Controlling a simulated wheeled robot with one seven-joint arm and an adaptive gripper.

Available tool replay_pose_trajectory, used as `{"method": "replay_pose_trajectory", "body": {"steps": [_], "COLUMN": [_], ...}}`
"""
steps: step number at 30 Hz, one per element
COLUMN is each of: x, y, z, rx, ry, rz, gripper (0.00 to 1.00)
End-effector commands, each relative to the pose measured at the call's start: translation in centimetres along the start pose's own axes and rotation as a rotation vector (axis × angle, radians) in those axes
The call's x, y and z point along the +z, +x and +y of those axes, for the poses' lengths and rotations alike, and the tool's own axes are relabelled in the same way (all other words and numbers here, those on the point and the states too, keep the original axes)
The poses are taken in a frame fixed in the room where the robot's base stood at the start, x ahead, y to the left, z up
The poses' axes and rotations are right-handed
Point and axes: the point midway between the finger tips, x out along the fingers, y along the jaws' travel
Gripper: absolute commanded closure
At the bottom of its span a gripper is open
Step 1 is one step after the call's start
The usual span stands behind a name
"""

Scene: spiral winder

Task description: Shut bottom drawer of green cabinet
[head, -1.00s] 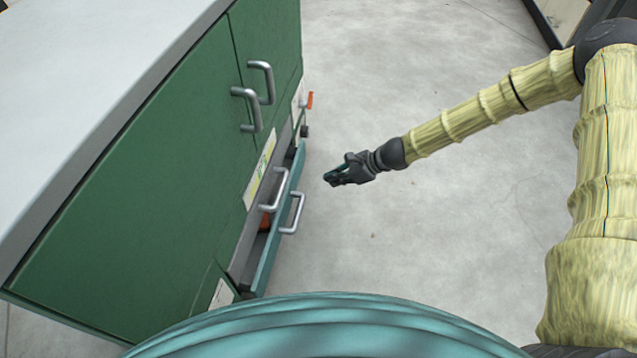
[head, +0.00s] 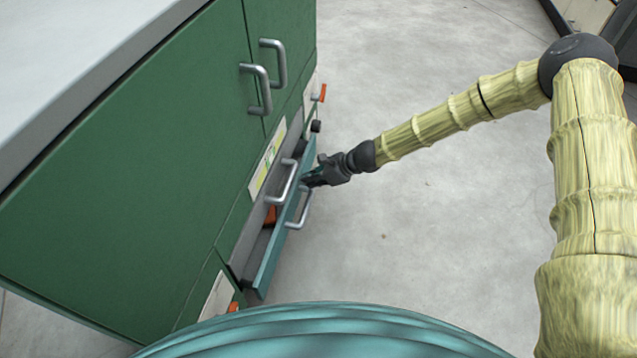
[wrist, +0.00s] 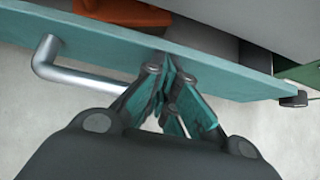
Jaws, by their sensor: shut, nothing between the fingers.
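The green cabinet (head: 130,150) stands at the left in the head view. Its bottom drawer (head: 268,262), with a teal front and a silver bar handle (head: 301,212), is partly pulled out. My gripper (head: 308,181) is shut and empty at the outer face of the drawer front, beyond the handle. In the wrist view the fingertips (wrist: 168,72) are at the teal front (wrist: 215,72), to the right of the handle (wrist: 75,75). They look to be touching it or very close; I cannot tell which.
An orange thing (wrist: 125,12) lies inside the open drawer. Another silver handle (head: 283,184) sits just above the drawer. Two upper door handles (head: 262,90) stick out of the cabinet. The grey floor (head: 430,240) to the right is clear.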

Motion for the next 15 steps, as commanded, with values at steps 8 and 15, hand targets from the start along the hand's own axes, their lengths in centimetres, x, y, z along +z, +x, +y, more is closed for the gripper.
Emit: {"method": "replay_pose_trajectory", "body": {"steps": [8, 15], "x": [0.15, 0.85], "y": [0.06, 0.67], "z": [-0.02, 0.04], "rx": [0.000, 0.001], "ry": [0.000, -0.001], "rz": [0.000, 0.000], "gripper": [1.00, 1.00]}}
